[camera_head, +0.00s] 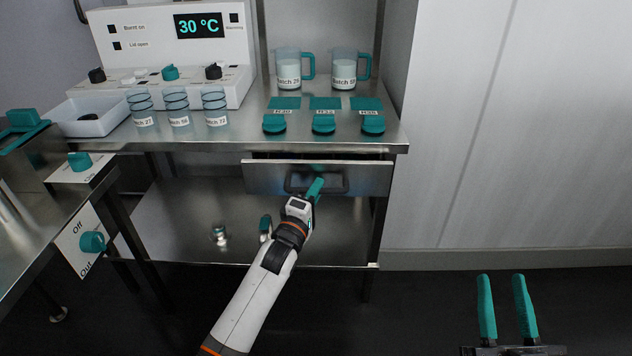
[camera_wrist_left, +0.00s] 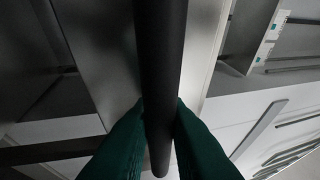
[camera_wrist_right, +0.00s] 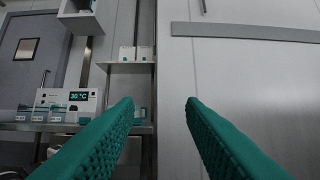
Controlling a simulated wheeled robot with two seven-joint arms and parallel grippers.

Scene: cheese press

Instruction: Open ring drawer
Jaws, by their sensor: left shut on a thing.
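The ring drawer (camera_head: 364,178) is a steel-fronted drawer under the right part of the steel counter. A dark gap shows along its top edge, so it appears slightly out from the counter. Its dark bar handle (camera_head: 337,184) is on the middle of the front. My left gripper (camera_head: 315,187) is at the handle. In the left wrist view its green fingers are shut on the dark handle bar (camera_wrist_left: 160,60), one on each side. The drawer's inside is hidden. My right gripper (camera_head: 505,308) is open and empty at the lower right, away from the counter.
On the counter (camera_head: 240,135) stand two jugs (camera_head: 289,70) of white liquid, several labelled teal-lidded items (camera_head: 323,124), several clear cups (camera_head: 177,107), a white tray (camera_head: 91,116) and a control panel showing 30 °C (camera_head: 198,26). A lower shelf (camera_head: 180,215) lies beneath. The floor at right is clear.

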